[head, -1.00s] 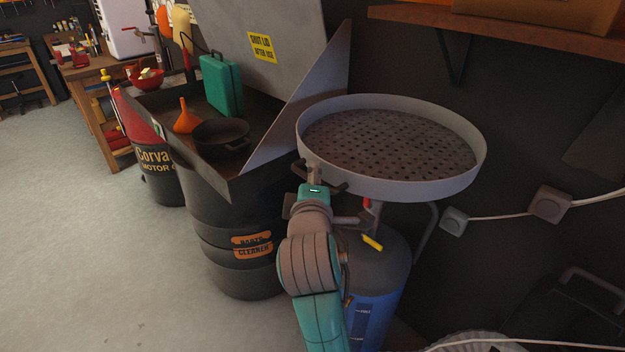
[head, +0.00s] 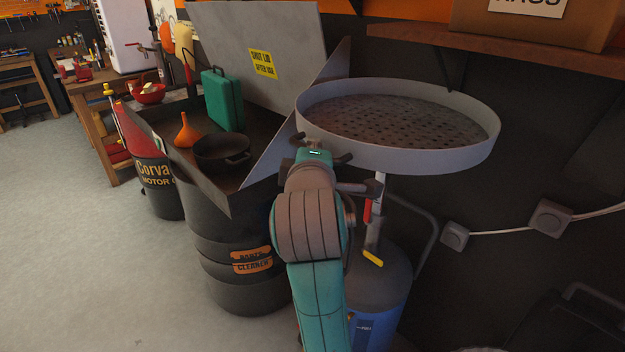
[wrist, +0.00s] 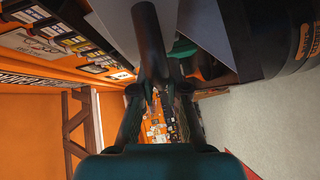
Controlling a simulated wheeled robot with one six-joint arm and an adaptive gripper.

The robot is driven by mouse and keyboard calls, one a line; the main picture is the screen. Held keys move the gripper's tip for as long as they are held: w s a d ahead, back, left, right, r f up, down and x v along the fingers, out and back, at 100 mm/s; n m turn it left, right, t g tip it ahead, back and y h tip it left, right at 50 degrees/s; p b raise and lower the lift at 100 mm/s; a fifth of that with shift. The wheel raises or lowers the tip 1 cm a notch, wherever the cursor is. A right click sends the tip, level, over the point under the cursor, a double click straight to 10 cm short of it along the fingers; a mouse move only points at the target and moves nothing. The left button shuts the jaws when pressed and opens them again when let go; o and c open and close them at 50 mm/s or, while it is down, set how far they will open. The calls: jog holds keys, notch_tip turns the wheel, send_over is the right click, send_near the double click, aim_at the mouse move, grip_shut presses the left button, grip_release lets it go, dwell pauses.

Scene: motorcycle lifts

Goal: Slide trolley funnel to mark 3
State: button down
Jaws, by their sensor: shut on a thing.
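The trolley funnel is a wide grey round pan (head: 400,155) with a perforated floor, on a pale post (head: 375,225) above a blue tank (head: 375,325). My gripper (head: 318,160) is at the pan's near left rim and shut on the funnel's dark handle, which is largely hidden by my wrist. In the wrist view, my gripper (wrist: 158,100) has its fingers on either side of a dark bar (wrist: 148,40). A red part (head: 368,210) and a yellow lever (head: 373,258) sit on or beside the post. No numbered mark is readable.
A parts cleaner drum (head: 235,250) with an open lid stands close on the left, holding a green case (head: 222,98), an orange funnel (head: 187,132) and a black pan (head: 222,152). A wooden shelf (head: 500,42) hangs above right. Floor on the left is clear.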

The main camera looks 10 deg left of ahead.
notch_tip(320, 180, up, 6)
jog(key=shift+r, duration=0.25)
jog(key=c, duration=1.2)
grip_release()
jog(key=shift+s+f, duration=0.1)
jog(key=s, duration=0.4)
jog(key=s+d+r, duration=0.1)
jog(key=s, duration=0.6)
jog(key=shift+s+d+r, duration=0.3)
jog(key=shift+s+r, duration=0.05)
jog(key=shift+f, duration=0.1)
